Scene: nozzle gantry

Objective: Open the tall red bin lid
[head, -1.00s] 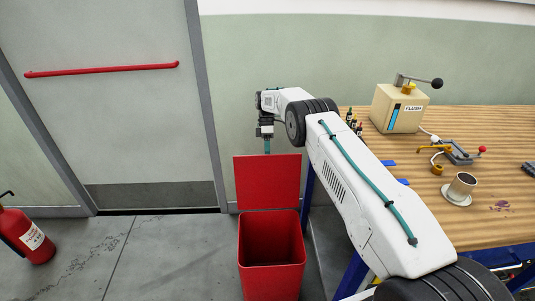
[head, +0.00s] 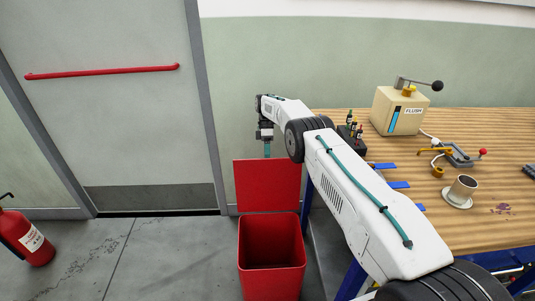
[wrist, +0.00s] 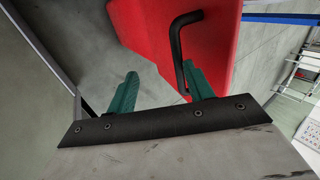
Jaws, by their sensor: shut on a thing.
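The tall red bin (head: 271,283) stands on the floor below my arm, its dark inside showing from above. Its red lid (head: 267,186) stands up at the bin's back edge, open. My gripper (head: 267,150) is at the lid's top edge, fingers pointing down. In the wrist view my gripper (wrist: 160,88) has its two teal fingers near the black bent handle (wrist: 178,50) on the red lid (wrist: 225,35). The exact contact is hard to make out.
A wooden bench (head: 480,125) with a flush box (head: 399,110), a metal cup (head: 462,188) and small bottles (head: 351,130) is on the right. A grey door (head: 105,110) is behind left. A fire extinguisher (head: 28,240) stands far left. The floor between it and the bin is clear.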

